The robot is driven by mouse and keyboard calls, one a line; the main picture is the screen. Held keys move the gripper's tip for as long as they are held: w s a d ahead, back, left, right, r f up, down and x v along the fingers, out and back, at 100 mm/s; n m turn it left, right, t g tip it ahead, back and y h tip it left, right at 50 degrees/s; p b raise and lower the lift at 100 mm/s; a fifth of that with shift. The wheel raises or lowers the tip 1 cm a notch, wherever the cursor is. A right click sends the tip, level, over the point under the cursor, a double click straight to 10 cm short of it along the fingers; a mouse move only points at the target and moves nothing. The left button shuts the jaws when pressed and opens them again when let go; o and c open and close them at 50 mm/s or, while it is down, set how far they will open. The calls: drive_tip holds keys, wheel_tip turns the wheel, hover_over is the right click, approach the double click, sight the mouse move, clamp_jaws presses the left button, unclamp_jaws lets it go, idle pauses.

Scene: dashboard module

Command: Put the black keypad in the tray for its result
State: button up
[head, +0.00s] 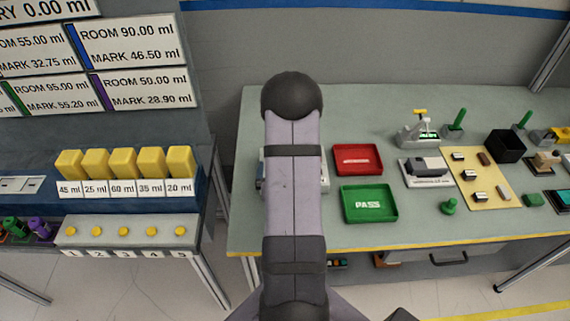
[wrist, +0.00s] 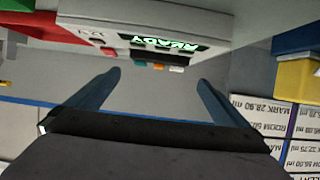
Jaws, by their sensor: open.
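A pale test device (head: 325,172) is mostly hidden behind my arm in the head view. In the wrist view the device (wrist: 112,28) shows a lit READY display and coloured buttons. My gripper (wrist: 160,77) is open, its two blue fingers apart with nothing visible between them, close to the device. The head view hides the gripper behind my arm.
Right of the trays stand a grey device (head: 427,170), a tan mat (head: 487,192) with small parts, and a black box (head: 505,146). On the left are several yellow containers (head: 124,163) above a numbered button panel (head: 125,232). The bench's yellow front edge is clear.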

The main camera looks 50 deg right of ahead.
drive_tip(key=w+a+n+y, duration=0.1)
drive_tip(key=a, duration=0.2)
drive_tip(key=w+a+y, duration=0.2)
drive_tip(key=a, duration=0.1)
drive_tip(key=w+a+f+n+g+y, duration=0.1)
drive_tip(key=a, duration=0.2)
drive_tip(key=shift+w+n, duration=0.3)
drive_tip(key=a+y, duration=0.1)
drive_tip(key=a, duration=0.2)
drive_tip(key=a+n+g+y, duration=0.1)
drive_tip(key=a, duration=0.2)
drive_tip(key=a+n+g+y, duration=0.1)
drive_tip(key=a, duration=0.1)
drive_tip(key=shift+s+a+r, duration=0.15)
drive_tip(key=shift+s+a, duration=0.15)
drive_tip(key=shift+a, duration=0.1)
drive_tip(key=s+a+r+n+g+y, duration=0.1)
drive_tip(key=s+a+r+n+g, duration=0.1)
drive_tip(key=s+a, duration=0.4)
drive_tip(key=s+a+r+n+g+y, duration=0.1)
drive_tip(key=s+a+r+n+g, duration=0.1)
drive_tip(key=s+a, duration=0.5)
drive_tip(key=a+r+g, duration=0.1)
drive_tip(key=g, duration=0.1)
drive_tip(key=shift+r+g+y, duration=0.25)
drive_tip(key=shift+g+y, duration=0.05)
